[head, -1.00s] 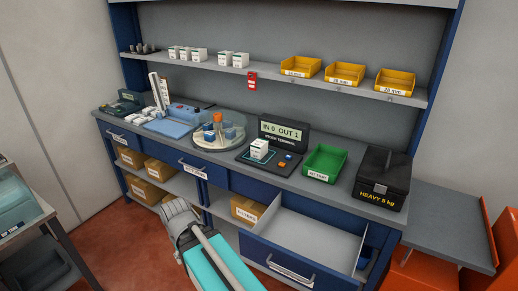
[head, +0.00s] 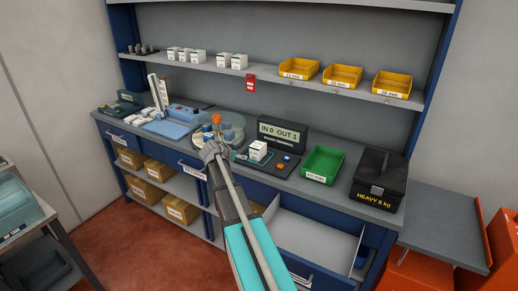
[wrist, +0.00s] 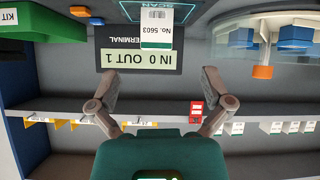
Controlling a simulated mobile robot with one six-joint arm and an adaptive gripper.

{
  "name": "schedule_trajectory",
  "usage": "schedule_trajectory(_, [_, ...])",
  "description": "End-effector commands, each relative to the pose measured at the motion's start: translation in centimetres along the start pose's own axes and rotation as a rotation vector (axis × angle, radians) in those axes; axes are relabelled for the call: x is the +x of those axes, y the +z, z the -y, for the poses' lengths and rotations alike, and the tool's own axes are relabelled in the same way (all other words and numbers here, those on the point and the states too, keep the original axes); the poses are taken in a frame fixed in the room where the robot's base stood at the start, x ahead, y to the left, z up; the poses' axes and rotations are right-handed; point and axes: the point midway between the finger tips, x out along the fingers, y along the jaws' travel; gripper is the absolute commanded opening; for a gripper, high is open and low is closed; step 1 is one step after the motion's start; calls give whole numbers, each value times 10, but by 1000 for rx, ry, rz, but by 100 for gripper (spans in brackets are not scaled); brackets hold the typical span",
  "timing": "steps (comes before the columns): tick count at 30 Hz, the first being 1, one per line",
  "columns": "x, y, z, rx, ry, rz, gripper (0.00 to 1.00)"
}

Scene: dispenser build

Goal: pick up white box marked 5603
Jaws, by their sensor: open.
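The white box (head: 258,150) stands on the dark scan terminal pad on the workbench. In the wrist view the white box (wrist: 157,30) shows upside down with its label "No.5603", in front of the terminal display. My gripper (wrist: 160,78) is open and empty, its two fingers spread wide. The box lies beyond the fingertips and is not between them. In the head view my gripper (head: 213,150) shows just left of the box, partly over the round turntable; its fingers are hard to make out there.
The terminal display (head: 282,134) reads "IN 0 OUT 1". A green tray (head: 322,165) and black "HEAVY 5 kg" case (head: 379,180) stand to the right. A round clear turntable (head: 234,133) is left. An open drawer (head: 310,235) juts out below. Shelf boxes (head: 186,55) stand above.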

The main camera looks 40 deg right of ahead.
Motion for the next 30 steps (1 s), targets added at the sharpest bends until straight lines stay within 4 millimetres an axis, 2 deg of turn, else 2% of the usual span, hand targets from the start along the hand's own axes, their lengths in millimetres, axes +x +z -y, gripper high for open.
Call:
schedule_trajectory(1, [13, -19, 0, 31, 8, -35, 100])
schedule_trajectory(3, [22, -34, -2, 63, 11, -73, 100])
schedule_trajectory(7, [30, -47, -5, 93, 12, -109, 100])
schedule_trajectory(20, [33, -48, -4, 97, 11, -114, 100])
schedule_trajectory(26, [49, -48, -3, 97, 11, -114, 100])
schedule_trajectory(30, [69, -50, -3, 98, 12, -113, 100])
